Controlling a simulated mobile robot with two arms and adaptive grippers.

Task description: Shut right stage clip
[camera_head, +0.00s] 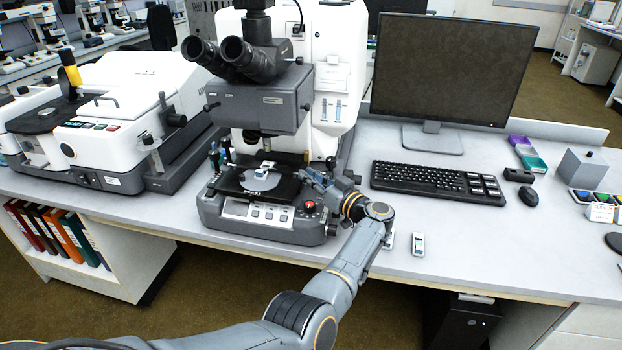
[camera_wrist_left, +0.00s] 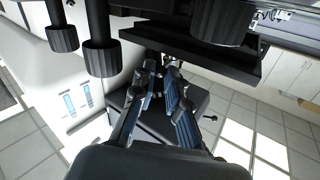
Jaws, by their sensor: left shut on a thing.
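The microscope stage (camera_head: 229,181) is a dark plate on the grey microscope base. A light round plate (camera_head: 259,180) with a small white and blue sample holder (camera_head: 263,170) sits in its middle. My left gripper (camera_head: 308,178) is at the stage's right edge, shut on a small part that its fingers hide. In the left wrist view the two blue-padded fingers (camera_wrist_left: 164,72) come close together at their tips, near the dark stage parts. The right stage clip cannot be made out in either view. My right gripper does not show.
The microscope head (camera_head: 258,100) overhangs the stage. Red-buttoned controls (camera_head: 309,207) are on the base below the gripper. A keyboard (camera_head: 438,181) and a monitor (camera_head: 450,70) stand to the right. A small white device (camera_head: 418,244) lies near the table's front edge.

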